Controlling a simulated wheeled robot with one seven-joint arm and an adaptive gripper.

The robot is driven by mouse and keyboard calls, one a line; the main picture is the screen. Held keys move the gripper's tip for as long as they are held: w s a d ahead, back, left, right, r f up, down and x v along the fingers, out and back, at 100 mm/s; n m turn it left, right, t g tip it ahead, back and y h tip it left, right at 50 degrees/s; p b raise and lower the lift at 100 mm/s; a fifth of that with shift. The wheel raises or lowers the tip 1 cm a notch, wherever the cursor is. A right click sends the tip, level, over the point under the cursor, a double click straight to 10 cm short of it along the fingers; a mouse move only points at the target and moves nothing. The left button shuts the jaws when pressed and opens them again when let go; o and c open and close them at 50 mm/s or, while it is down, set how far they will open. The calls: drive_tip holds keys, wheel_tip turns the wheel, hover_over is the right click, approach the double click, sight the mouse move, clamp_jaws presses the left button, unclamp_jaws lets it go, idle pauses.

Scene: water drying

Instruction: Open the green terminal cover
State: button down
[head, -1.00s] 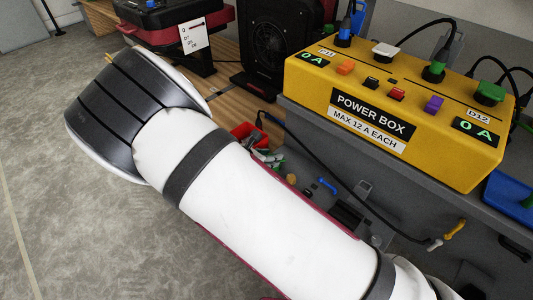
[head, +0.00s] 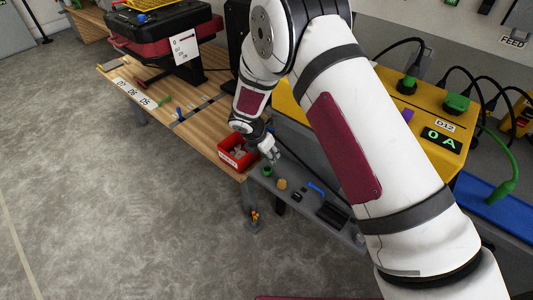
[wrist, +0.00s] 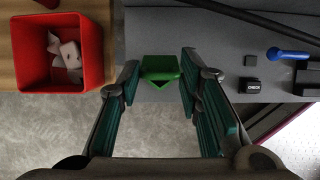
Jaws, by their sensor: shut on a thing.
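A small green piece, which I take to be the green terminal cover (wrist: 160,67), sits at the edge of the grey bench top in the wrist view. It also shows as a small green shape in the head view (head: 267,171). My gripper (wrist: 160,78) has its fingers on either side of this piece and is shut on it. In the head view my gripper (head: 270,152) points down at the bench edge beside the red bin. Whether the cover is hinged or raised cannot be made out.
A red bin (head: 236,154) with pale scraps stands just left of my gripper. A blue piece (head: 315,187) and small dark parts lie to the right on the grey bench. The yellow power box (head: 436,150) is partly hidden by my arm. Open floor lies in front.

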idle(0.5)
drive_tip(key=c, duration=1.2)
unclamp_jaws()
drive_tip(key=shift+o, duration=0.2)
drive_tip(key=v, duration=1.2)
drive_tip(key=shift+o, duration=0.2)
drive_tip(key=shift+w+f, duration=0.1)
